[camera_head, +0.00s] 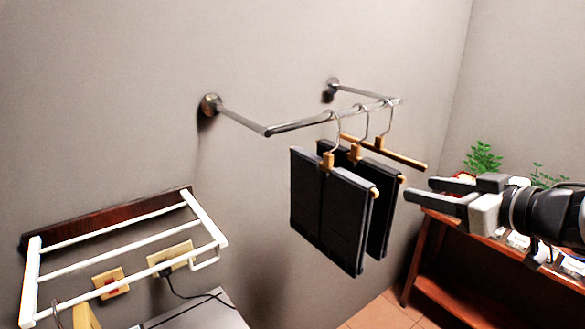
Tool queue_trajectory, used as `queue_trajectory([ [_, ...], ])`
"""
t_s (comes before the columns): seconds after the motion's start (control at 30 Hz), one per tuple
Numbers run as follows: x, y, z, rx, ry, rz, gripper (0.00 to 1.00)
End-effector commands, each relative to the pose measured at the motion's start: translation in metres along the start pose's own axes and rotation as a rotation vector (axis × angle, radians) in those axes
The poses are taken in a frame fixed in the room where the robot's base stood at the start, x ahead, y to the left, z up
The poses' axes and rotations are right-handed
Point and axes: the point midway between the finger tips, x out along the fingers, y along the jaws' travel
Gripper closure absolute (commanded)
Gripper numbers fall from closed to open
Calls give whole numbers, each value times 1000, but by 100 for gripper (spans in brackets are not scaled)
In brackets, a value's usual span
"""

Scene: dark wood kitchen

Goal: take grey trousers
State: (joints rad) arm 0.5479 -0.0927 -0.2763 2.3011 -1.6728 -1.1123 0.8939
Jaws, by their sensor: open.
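Two dark grey trousers hang folded over wooden hangers from a metal wall rail (298,124). The front trousers (331,215) face me; the rear trousers (381,228) are partly hidden behind them. A third wooden hanger (385,152) hangs bare on the same rail, behind the two. My gripper (422,191) is at the right, pointing left. It is open and empty. In the picture its fingertips are just right of the rear trousers; I cannot tell the gap in depth.
A white rack (125,245) is on the wall at lower left, with sockets (170,256) and a cable below. A wooden shelf (440,285) with plants (483,158) stands at the right, behind my arm. Free tiled floor (378,315) shows below the trousers.

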Motion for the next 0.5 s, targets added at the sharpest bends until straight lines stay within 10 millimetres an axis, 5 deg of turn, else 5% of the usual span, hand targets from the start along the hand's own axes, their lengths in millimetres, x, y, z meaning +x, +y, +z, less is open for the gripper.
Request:
queue_trajectory([
  [0.1,-26,-28,21,25,-42,-123,55],
  [0.23,-33,-46,31,39,-61,-189,55],
  [0.5,15,-59,36,38,-63,-201,55],
])
